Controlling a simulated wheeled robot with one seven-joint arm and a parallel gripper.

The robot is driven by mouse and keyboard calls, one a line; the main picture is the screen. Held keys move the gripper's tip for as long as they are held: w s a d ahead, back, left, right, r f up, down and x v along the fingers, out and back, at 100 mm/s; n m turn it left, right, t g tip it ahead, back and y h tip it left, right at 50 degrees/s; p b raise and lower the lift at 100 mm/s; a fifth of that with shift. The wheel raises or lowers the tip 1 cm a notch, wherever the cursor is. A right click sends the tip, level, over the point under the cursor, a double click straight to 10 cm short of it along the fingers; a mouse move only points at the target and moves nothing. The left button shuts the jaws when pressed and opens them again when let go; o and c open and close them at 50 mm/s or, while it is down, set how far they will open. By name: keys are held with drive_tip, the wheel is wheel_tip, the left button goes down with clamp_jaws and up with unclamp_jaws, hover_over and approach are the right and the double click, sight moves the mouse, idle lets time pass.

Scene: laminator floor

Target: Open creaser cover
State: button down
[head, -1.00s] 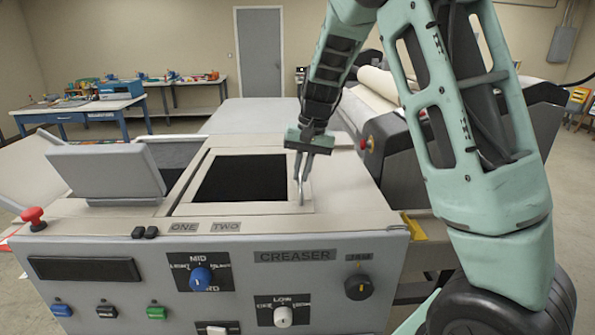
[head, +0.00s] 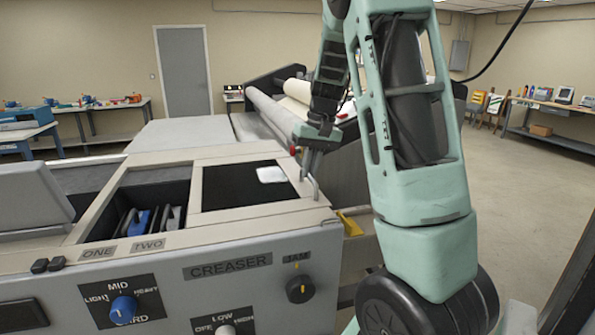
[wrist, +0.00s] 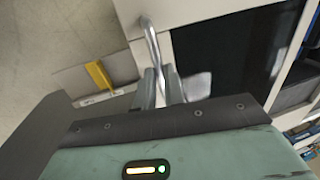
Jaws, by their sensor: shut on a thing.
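The creaser (head: 160,290) stands in front of me, with ONE and TWO marked on its top edge. Its cover (head: 197,208) is a beige frame around a dark pane and sits to the right on the top. Left of it a dark compartment (head: 160,192) lies open, with blue and dark parts inside. A bent metal handle (head: 315,186) stands at the cover's right end; it also shows in the wrist view (wrist: 153,45). My gripper (head: 307,175) is shut on this handle. In the wrist view my fingers (wrist: 161,90) close around the bar; the exact contact is partly hidden.
A raised grey panel (head: 32,198) stands on the creaser's left. A yellow bracket (head: 349,223) juts from its right side. A machine with a large roller (head: 262,112) stands behind. Open floor (head: 510,190) lies to the right.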

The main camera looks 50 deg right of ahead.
drive_tip(key=shift+d+r, duration=0.1)
drive_tip(key=c, duration=1.5)
unclamp_jaws()
drive_tip(key=d+r, duration=0.1)
drive_tip(key=r, duration=0.4)
drive_tip(key=s+d+r+b, duration=0.1)
drive_tip(key=r, duration=0.5)
drive_tip(key=s+r+b, duration=0.1)
drive_tip(key=r, duration=0.5)
drive_tip(key=shift+d, duration=0.4)
